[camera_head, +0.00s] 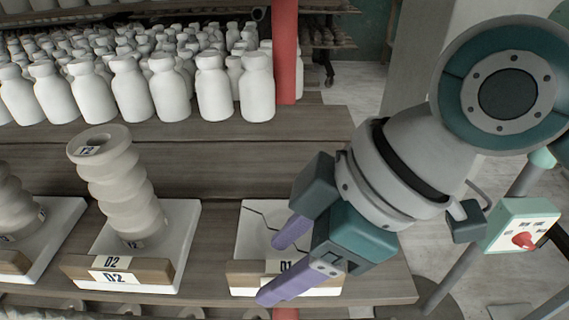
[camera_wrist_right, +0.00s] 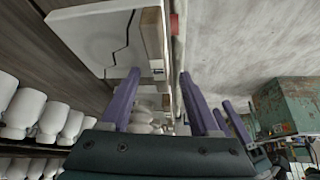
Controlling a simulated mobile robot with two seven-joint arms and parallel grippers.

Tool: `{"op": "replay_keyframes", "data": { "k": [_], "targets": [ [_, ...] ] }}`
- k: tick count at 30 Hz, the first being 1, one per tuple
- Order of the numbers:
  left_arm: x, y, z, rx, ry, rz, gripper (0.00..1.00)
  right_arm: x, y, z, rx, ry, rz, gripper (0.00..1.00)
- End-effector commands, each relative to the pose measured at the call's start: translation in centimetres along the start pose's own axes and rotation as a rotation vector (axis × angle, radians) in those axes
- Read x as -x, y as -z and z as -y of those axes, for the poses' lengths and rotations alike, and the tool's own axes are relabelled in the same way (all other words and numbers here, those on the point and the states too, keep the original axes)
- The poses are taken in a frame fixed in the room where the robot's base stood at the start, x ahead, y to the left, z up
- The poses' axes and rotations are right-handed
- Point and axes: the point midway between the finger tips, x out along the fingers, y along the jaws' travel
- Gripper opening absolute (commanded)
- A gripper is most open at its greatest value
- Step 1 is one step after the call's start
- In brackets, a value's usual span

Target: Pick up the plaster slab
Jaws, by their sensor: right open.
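A white plaster slab (camera_head: 252,215) with a dark crack line lies on the wooden shelf. A wooden strip along its front edge carries a label that seems to read 01. My right gripper (camera_head: 272,270) is open, its purple fingers over the slab's front right part and hiding some of it. In the right wrist view the slab (camera_wrist_right: 88,38) shows at the upper left, with the open right gripper (camera_wrist_right: 160,74) near its wood-edged side. Nothing is between the fingers, and I cannot tell whether they touch the slab.
Many white bottles (camera_head: 212,88) fill the shelf behind. A red post (camera_head: 285,50) rises behind the slab. A control box (camera_head: 520,228) is at right.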

Motion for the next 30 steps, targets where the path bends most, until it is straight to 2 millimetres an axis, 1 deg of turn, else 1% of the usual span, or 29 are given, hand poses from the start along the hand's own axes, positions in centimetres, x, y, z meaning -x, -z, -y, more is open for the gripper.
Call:
{"op": "replay_keyframes", "data": {
  "k": [1,3,30],
  "targets": [
    [-0.1,-0.04,-0.03,0.001,-0.001,0.0,0.5,-0.65,-0.26,0.05,-0.002,0.002,0.003,0.62],
    [-0.1,-0.04,-0.06,0.001,-0.002,0.0,0.5,-0.98,-0.29,0.02,-0.002,0.001,0.004,0.62],
    [-0.01,-0.02,-0.18,0.005,-0.005,0.001,0.5,-1.43,-0.58,-0.02,-0.002,0.0,0.002,0.62]
  ]
}}
